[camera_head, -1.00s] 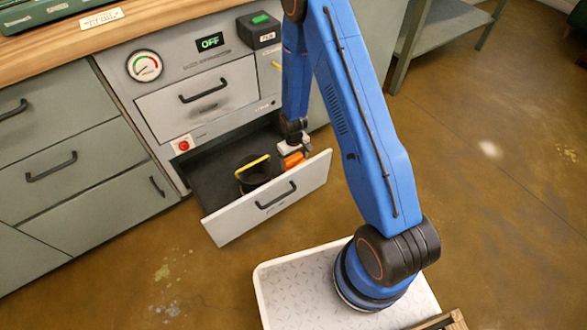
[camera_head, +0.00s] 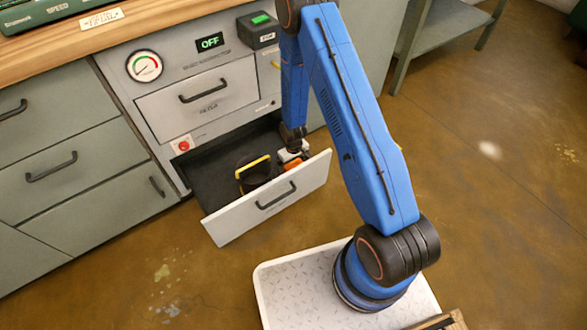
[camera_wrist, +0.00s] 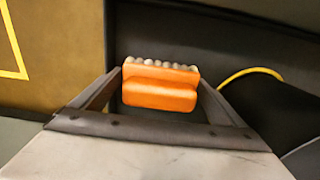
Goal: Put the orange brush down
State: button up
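The orange brush (camera_wrist: 160,88) is between the two fingers of my gripper (camera_wrist: 160,80) in the wrist view, with its pale bristle edge facing away from me. The fingers meet its left and right sides. In the head view my gripper (camera_head: 291,152) reaches down into the open lower drawer (camera_head: 275,199), at its right end. Only a small orange part of the brush (camera_head: 292,165) shows there, behind the drawer front. I cannot tell whether the brush touches the drawer floor.
A black object with a yellow bar (camera_head: 253,168) is in the drawer, left of my gripper. Its yellow edge also shows in the wrist view (camera_wrist: 250,73). The drawer's left part looks empty. A closed drawer (camera_head: 200,98) is above.

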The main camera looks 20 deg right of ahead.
notch_tip(320, 180, up, 13)
jog(key=shift+f, duration=0.2)
notch_tip(320, 180, up, 17)
jog(key=t, duration=0.1)
send_over(293, 164)
jog(key=s+d, duration=0.2)
jog(key=s+d+r+m+t, duration=0.1)
jog(key=s+r, duration=0.2)
jog(key=r, duration=0.4)
jog(key=s+d+r+m, duration=0.1)
jog(key=s+r, duration=0.3)
jog(key=r, duration=0.3)
jog(key=s+d+r+t, duration=0.1)
jog(key=s+r, duration=0.6)
jog(key=s, duration=0.5)
jog(key=s+d+r+m+t, duration=0.1)
jog(key=s+d+r, duration=0.1)
jog(key=s+r, duration=0.6)
jog(key=s, duration=0.4)
jog(key=shift+r+m+t, duration=0.25)
jog(key=shift+m+t, duration=0.05)
jog(key=shift+t, duration=0.1)
jog(key=shift+s, duration=0.1)
jog(key=shift+c, duration=0.6)
